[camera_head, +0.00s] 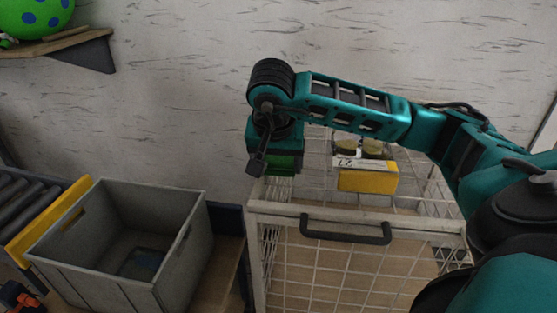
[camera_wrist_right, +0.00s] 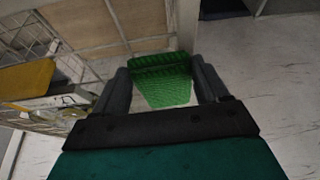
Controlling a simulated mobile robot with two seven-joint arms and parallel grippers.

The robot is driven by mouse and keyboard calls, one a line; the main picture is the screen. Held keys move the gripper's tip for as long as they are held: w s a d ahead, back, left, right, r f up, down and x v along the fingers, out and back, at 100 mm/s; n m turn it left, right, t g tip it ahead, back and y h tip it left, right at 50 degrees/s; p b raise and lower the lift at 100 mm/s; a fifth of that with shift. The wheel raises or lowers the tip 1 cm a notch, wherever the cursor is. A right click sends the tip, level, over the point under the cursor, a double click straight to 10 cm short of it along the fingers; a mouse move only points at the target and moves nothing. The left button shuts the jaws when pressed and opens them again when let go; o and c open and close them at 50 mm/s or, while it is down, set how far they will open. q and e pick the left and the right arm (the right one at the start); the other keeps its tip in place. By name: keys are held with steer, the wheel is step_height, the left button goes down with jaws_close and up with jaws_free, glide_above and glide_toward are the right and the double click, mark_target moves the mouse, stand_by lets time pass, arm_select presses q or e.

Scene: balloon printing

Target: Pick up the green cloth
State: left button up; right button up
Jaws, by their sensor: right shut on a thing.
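The green cloth (camera_wrist_right: 162,82) is between the two dark fingers of my right gripper (camera_wrist_right: 162,85) in the right wrist view. My right gripper is shut on it. In the head view the cloth (camera_head: 285,163) shows as a small green patch beside the teal wrist, above the left corner of the white wire cage. The gripper (camera_head: 257,162) is partly hidden there by its own wrist. My left gripper is not in view.
The white wire cage (camera_head: 280,208) with a dark handle (camera_head: 345,230) stands below my right arm. A yellow box (camera_head: 367,180) is at its back. A grey crate (camera_head: 195,240) stands to the left. A shelf (camera_head: 60,42) holds a green spotted balloon (camera_head: 36,14).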

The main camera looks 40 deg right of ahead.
step_height(320, 180, up, 8)
steer(key=shift+r+p, duration=0.25)
steer(key=shift+p, duration=0.55)
arm_select(q)
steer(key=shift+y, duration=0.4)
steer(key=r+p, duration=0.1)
steer(key=p, duration=0.1)
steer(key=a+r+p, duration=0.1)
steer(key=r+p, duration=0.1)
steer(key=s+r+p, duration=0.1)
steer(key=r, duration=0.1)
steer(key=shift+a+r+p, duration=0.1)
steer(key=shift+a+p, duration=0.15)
steer(key=shift+p, duration=0.15)
arm_select(e)
step_height(320, 180, up, 11)
steer(key=shift+r, duration=0.1)
